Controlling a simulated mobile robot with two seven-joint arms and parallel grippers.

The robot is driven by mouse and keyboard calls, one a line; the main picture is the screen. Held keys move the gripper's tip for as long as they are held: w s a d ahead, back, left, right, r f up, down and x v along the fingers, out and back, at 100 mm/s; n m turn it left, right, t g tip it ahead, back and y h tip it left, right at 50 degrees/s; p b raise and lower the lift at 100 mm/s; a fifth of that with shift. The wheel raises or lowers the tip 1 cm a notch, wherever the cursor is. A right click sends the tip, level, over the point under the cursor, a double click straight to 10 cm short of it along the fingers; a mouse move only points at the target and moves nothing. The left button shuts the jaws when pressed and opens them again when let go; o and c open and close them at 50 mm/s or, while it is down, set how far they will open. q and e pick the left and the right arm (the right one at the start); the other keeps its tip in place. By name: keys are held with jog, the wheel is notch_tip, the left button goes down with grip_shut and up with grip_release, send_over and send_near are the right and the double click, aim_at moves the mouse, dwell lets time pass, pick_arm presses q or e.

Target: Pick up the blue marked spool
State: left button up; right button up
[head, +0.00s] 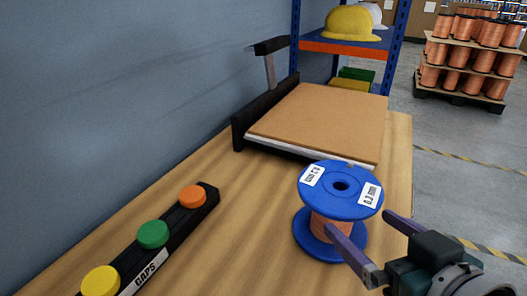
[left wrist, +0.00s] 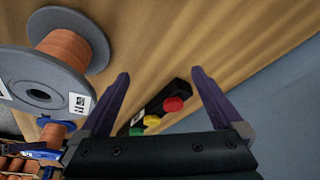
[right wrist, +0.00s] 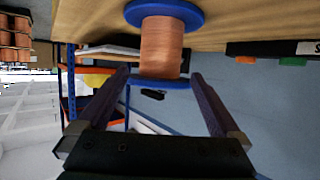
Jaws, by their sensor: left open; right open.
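The blue spool (head: 341,208) with copper wire and white labels, one reading 0.3 mm, stands upright on the wooden table in the head view. My right gripper (head: 359,221) is open at its near right side, with the near fingertip overlapping the spool in the picture. In the right wrist view the spool (right wrist: 163,45) appears upside down, with one blue flange between the open fingertips (right wrist: 160,74); contact cannot be told. My left gripper (left wrist: 160,73) is open and empty in the left wrist view and is not in the head view.
A black caps holder (head: 165,241) carries orange, green and yellow caps at left. A black-framed brown board (head: 325,120) lies behind the spool. In the left wrist view, a grey spool (left wrist: 40,92) stands near the left finger and a blue one (left wrist: 56,134) shows lower left.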

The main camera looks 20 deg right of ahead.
pick_arm(q)
jog(key=shift+s+a+f+b, duration=0.1)
jog(key=shift+s+f+b, duration=0.2)
jog(key=shift+s+f, duration=0.2)
pick_arm(e)
jog(key=x, duration=0.2)
jog(key=shift+w+f, duration=0.3)
jog(key=shift+w, duration=0.05)
pick_arm(q)
jog(key=shift+b+x, duration=0.85)
pick_arm(e)
jog(key=x, duration=0.6)
jog(key=shift+w, duration=0.1)
pick_arm(q)
jog(key=shift+s, duration=0.15)
pick_arm(e)
grip_shut()
jog(key=shift+r, duration=0.1)
